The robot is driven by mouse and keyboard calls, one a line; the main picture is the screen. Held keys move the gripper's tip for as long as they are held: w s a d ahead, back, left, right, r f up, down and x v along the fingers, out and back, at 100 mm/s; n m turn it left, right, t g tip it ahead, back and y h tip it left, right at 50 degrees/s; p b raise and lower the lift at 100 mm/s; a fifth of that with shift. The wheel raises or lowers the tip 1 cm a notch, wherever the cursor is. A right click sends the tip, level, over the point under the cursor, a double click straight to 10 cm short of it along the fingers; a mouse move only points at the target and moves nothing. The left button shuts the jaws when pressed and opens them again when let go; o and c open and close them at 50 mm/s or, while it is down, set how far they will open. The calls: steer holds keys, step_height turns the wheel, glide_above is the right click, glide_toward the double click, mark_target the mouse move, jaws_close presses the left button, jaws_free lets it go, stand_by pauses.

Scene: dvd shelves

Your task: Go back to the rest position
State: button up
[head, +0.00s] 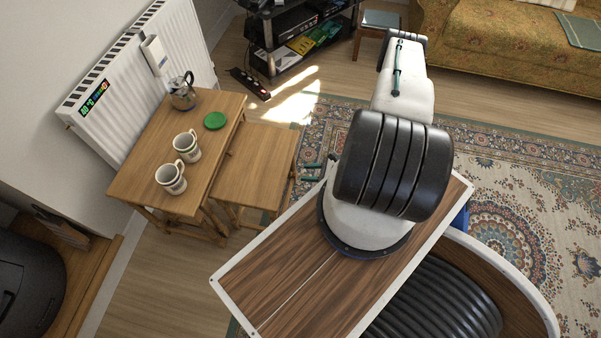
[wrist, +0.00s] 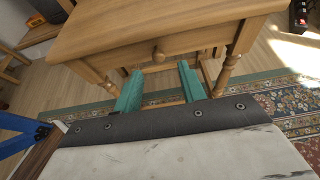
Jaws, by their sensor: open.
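My gripper (wrist: 157,72) shows its two teal fingers spread apart in the wrist view, with nothing between them. They point toward the lower front of a wooden table (wrist: 160,30) with a small round knob. In the head view my gripper (head: 304,172) is mostly hidden behind my arm; only the teal finger ends show, just right of the lower wooden table (head: 255,160). My arm is folded over my wood-topped base. I cannot tell whether the fingers touch the table.
Two mugs (head: 171,178), a green lid or coaster (head: 215,120) and a metal pot (head: 183,92) stand on the higher table (head: 150,150). A white radiator (head: 140,75) is behind it. A patterned rug (head: 500,200) and a sofa (head: 500,45) lie to the right.

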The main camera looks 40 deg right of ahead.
steer(key=shift+v, duration=0.75)
steer(key=shift+a, duration=0.1)
steer(key=a+r+n+g+y, duration=0.2)
steer(key=r+n+g, duration=0.55)
steer(key=r, duration=1.35)
steer(key=a+r+n+g+y, duration=0.1)
steer(key=a+r+n+g, duration=0.2)
steer(key=r+n+g, duration=1.1)
steer(key=s+a+r+n+t+h, duration=0.2)
steer(key=s+a+r+t+h, duration=0.1)
steer(key=r, duration=0.8)
steer(key=s+a+r+n+t+h, duration=0.3)
steer(key=s+a+r+t+h, duration=0.1)
steer(key=r, duration=0.7)
steer(key=s+a+r+n+t+h, duration=0.2)
steer(key=a+r, duration=0.4)
steer(key=r, duration=0.5)
steer(key=shift+s+r+n+t+h, duration=0.35)
steer(key=shift+s+t+h, duration=0.45)
steer(key=shift+t, duration=0.45)
